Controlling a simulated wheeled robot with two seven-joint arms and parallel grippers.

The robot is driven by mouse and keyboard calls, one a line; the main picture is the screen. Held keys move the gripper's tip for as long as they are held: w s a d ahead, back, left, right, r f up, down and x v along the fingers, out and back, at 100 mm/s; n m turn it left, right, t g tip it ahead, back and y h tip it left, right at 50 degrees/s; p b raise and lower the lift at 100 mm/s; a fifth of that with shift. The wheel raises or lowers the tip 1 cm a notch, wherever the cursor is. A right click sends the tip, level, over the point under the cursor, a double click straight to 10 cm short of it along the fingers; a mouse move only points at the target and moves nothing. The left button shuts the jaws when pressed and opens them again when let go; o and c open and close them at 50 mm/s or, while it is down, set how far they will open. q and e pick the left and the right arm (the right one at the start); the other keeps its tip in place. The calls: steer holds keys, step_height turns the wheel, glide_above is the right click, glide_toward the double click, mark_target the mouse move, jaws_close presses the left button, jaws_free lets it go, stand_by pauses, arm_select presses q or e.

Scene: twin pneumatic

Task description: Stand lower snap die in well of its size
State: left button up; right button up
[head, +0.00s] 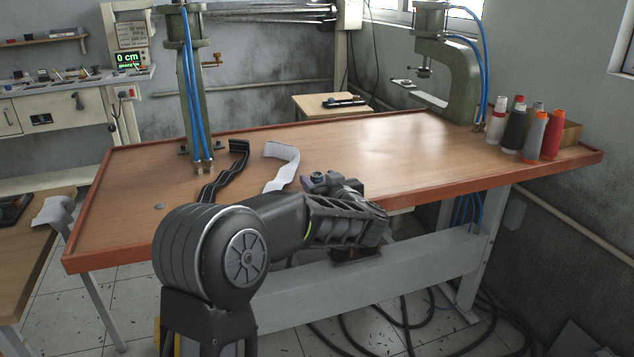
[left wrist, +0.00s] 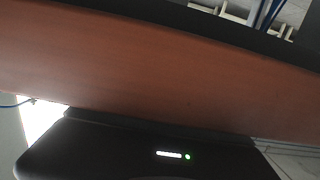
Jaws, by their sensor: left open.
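My left arm reaches across the table's front edge in the head view. Its gripper (head: 355,252) hangs low in front of that edge, mostly hidden by my own forearm; it is open and nothing shows in it. I cannot make out the lower snap die or a well in either view. A small grey round piece (head: 159,206) lies on the left of the tabletop, too small to identify. The left wrist view shows mainly the red-brown table edge (left wrist: 150,75).
The wooden table (head: 400,150) carries a left press (head: 198,90) and a right press (head: 462,85). A black strap (head: 238,150) and a white strap (head: 283,165) lie near the left press. Thread cones (head: 515,125) stand at the right. The table's middle right is clear.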

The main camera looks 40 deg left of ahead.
arm_select(q)
steer(key=shift+w+a, duration=0.15)
steer(key=shift+a, duration=0.05)
stand_by(0.5)
jaws_close()
stand_by(0.3)
